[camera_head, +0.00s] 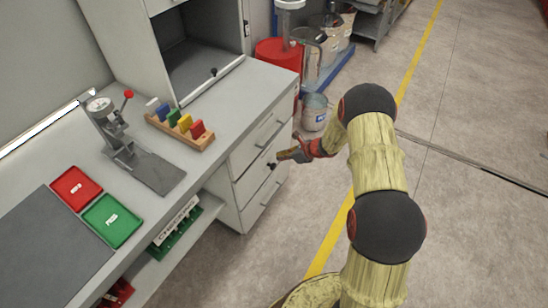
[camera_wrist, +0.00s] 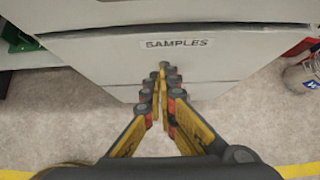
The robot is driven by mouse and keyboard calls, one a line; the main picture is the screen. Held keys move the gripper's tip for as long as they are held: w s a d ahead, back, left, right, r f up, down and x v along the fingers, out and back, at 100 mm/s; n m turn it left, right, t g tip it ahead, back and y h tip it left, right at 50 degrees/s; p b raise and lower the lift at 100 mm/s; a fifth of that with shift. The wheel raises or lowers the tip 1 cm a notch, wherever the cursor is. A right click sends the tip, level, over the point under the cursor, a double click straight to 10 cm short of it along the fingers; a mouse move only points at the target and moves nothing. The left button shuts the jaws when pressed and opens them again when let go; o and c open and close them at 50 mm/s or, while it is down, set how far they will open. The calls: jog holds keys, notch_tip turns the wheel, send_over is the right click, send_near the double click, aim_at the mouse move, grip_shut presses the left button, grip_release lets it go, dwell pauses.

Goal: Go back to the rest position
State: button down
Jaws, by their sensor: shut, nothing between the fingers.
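My gripper (camera_head: 284,156) is shut and empty in the head view, beside the front of the drawer cabinet (camera_head: 244,196). In the wrist view my gripper's fingertips (camera_wrist: 163,68) meet in front of a drawer labelled "SAMPLES" (camera_wrist: 178,54). I cannot tell whether the fingertips touch the drawer front. My arm reaches from the bottom of the head view up and over to the left, above the open floor.
The bench holds a gauge press (camera_head: 125,140), a wooden rack of coloured blocks (camera_head: 180,130), a red tray (camera_head: 76,188) and a green tray (camera_head: 112,220). A bucket (camera_head: 315,112) and a red drum (camera_head: 277,52) stand past the cabinet. The floor at right is clear.

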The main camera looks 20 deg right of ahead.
jog(key=p+v, duration=0.1)
jog(key=v, duration=0.5)
jog(key=shift+s+p, duration=0.3)
jog(key=shift+p, duration=0.05)
jog(key=shift+r, duration=0.15)
jog(key=s+a+r+n+g, duration=0.2)
jog(key=s+a+n, duration=0.1)
jog(key=s+n, duration=0.3)
jog(key=s+a+r+n+g, duration=0.3)
jog(key=s+n, duration=0.2)
jog(key=s, duration=0.3)
jog(key=s+a+r+n+t+h, duration=0.1)
jog(key=s+r+n, duration=0.4)
jog(key=r, duration=0.6)
jog(key=s+a+r+n+t+h, duration=0.1)
jog(key=s+r+n+h, duration=0.2)
jog(key=s+r+n, duration=0.3)
jog(key=s+a+r+n+t+h, duration=0.1)
jog(key=s+r+n, duration=0.4)
jog(key=s+r, duration=0.7)
notch_tip(320, 180, up, 5)
jog(key=shift+a+f+n+t+h, duration=0.1)
jog(key=shift+a+n+t+h, duration=0.3)
jog(key=shift+a+h, duration=0.15)
